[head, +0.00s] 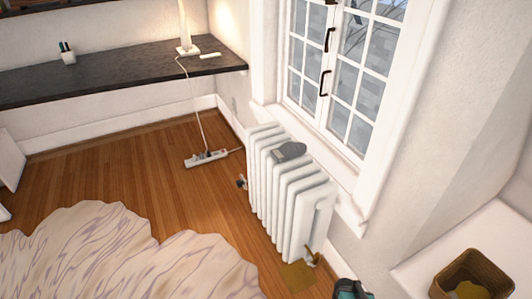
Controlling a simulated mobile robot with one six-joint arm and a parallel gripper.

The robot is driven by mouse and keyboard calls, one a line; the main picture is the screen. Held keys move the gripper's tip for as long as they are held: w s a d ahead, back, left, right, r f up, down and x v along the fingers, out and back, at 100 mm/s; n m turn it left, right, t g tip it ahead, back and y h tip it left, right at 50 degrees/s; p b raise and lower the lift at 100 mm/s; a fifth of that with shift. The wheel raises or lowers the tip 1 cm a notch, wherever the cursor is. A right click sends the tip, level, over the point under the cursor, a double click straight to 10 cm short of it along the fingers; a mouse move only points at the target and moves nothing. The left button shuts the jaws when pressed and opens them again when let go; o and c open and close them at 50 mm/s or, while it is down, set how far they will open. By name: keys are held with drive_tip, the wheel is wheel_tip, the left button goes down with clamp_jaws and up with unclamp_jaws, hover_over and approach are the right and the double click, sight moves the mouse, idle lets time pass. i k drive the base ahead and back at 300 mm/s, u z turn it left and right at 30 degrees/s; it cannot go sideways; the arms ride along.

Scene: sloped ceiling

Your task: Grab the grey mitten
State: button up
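A grey mitten (289,151) lies flat on top of the white ribbed radiator (290,200), near its far end below the window. Nothing covers the mitten in the head view. My gripper is not recognisable in this view, so I cannot see its position or whether it is open.
A pale rug (110,255) covers the lower left floor. A power strip (206,158) and its cord lie left of the radiator. A dark shelf (120,72) holds a lamp. A brown basket (470,272) is lower right. A teal and dark object (352,289) is cut off below. Bare wood floor lies left of the radiator.

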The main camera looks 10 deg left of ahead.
sight(289, 151)
drive_tip(key=z, duration=0.1)
drive_tip(key=k, duration=0.2)
drive_tip(key=u, duration=2.4)
drive_tip(key=k, duration=0.65)
drive_tip(key=z, duration=0.25)
drive_tip(key=i, duration=1.6)
drive_tip(key=u, duration=0.2)
